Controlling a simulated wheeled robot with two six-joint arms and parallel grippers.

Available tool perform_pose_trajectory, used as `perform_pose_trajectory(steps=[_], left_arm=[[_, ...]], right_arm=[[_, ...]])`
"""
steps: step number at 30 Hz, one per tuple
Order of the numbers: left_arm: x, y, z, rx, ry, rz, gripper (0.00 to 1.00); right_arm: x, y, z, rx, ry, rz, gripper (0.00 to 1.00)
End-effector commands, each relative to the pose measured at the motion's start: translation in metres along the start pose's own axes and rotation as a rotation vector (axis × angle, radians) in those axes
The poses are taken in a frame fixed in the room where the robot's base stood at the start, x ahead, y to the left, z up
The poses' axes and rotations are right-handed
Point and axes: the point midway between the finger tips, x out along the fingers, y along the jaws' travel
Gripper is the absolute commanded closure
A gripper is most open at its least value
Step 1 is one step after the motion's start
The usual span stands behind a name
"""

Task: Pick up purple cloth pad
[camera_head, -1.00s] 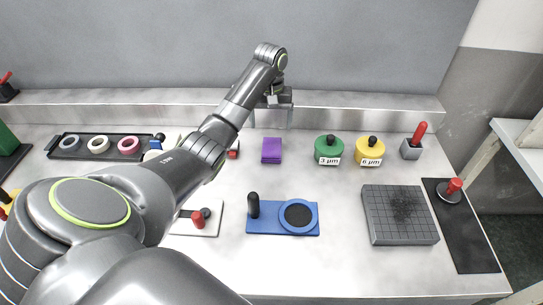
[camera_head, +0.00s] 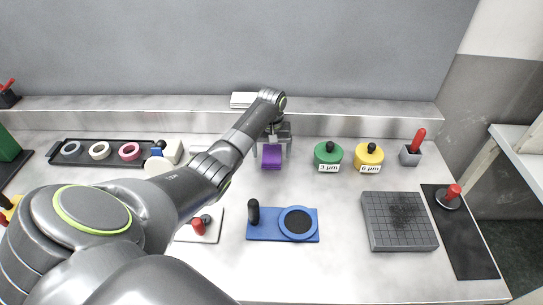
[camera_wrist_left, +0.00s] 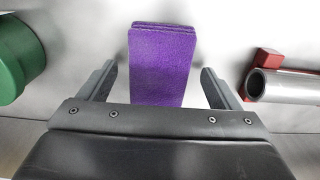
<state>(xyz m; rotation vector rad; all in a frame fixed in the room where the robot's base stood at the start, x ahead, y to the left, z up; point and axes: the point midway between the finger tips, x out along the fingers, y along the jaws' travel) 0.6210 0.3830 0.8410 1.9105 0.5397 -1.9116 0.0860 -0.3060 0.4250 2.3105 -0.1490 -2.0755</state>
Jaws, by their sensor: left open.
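The purple cloth pad (camera_head: 271,158) lies on the bench near its back, left of the green pot. My left gripper (camera_head: 272,147) is over the pad, with its fingers to either side of the pad's far part. In the left wrist view the pad (camera_wrist_left: 161,66) shows between the two open fingers of the gripper (camera_wrist_left: 160,82), with a gap on each side and nothing held. The pad looks like a folded or layered stack. My right gripper is in neither view.
A green pot (camera_head: 328,157) and a yellow pot (camera_head: 368,158) stand right of the pad. A blue plate (camera_head: 270,236) with a black handle lies nearer. A black tray with rings (camera_head: 99,164) is at left. Part of a metal cylinder (camera_wrist_left: 283,86) shows in the left wrist view.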

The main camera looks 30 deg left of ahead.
Motion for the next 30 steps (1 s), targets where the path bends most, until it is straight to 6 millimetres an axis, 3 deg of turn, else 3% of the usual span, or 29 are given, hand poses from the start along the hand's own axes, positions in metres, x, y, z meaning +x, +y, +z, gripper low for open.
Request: perform_pose_trajectory(steps=[4, 15, 23, 30], left_arm=[[0.000, 0.000, 0.000, 0.000, 0.000, 0.000, 0.15], [-0.001, 0.000, 0.000, 0.000, 0.000, 0.000, 0.63], [-0.004, 0.000, -0.001, 0.000, 0.002, 0.001, 0.64], [-0.043, 0.000, -0.002, 0.001, 0.007, 0.002, 0.64]], right_arm=[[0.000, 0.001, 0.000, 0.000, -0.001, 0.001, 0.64], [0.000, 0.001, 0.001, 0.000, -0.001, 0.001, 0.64], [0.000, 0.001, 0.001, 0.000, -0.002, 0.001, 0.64], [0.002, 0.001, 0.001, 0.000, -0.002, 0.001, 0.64]])
